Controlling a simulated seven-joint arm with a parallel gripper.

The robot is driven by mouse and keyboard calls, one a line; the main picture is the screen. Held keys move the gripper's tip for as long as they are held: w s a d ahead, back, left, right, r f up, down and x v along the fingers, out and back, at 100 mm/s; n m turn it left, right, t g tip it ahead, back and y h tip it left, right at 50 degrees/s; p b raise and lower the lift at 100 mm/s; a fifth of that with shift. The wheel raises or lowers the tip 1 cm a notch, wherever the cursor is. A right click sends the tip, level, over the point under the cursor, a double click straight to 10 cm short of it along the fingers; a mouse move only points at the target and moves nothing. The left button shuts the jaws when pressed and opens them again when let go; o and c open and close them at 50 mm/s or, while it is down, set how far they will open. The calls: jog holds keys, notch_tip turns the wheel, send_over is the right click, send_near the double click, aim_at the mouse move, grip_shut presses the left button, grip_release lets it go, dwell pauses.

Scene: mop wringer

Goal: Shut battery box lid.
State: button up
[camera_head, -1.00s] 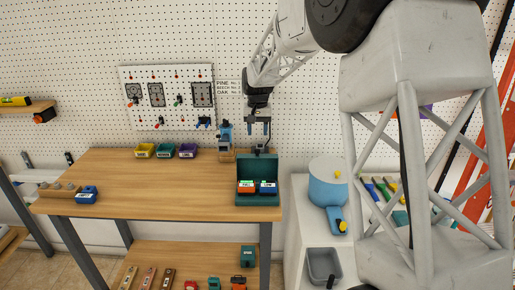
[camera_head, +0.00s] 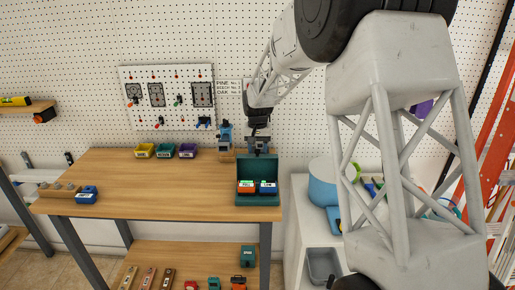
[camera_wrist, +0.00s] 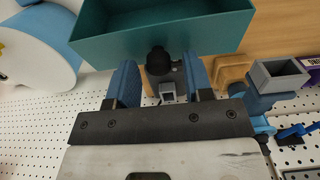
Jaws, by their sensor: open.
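The teal battery box (camera_head: 258,200) sits at the right end of the workbench. It holds a red battery (camera_head: 246,187) and a blue battery (camera_head: 268,187). Its lid (camera_head: 257,167) stands raised at the back, open. My gripper (camera_head: 258,150) is at the lid's top edge in the head view, its fingertips partly hidden by the lid. In the wrist view, my open gripper (camera_wrist: 161,78) has two blue fingers apart, with the teal lid (camera_wrist: 165,42) just beyond their tips. I cannot tell whether they touch it.
Yellow, teal and purple bins (camera_head: 165,151) stand at the back of the bench. A blue device (camera_head: 226,138) stands close left of my gripper. A blue and white drum (camera_head: 322,182) is to the right. The bench middle is clear.

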jog(key=shift+c, duration=0.3)
grip_shut()
jog(key=shift+s, duration=0.15)
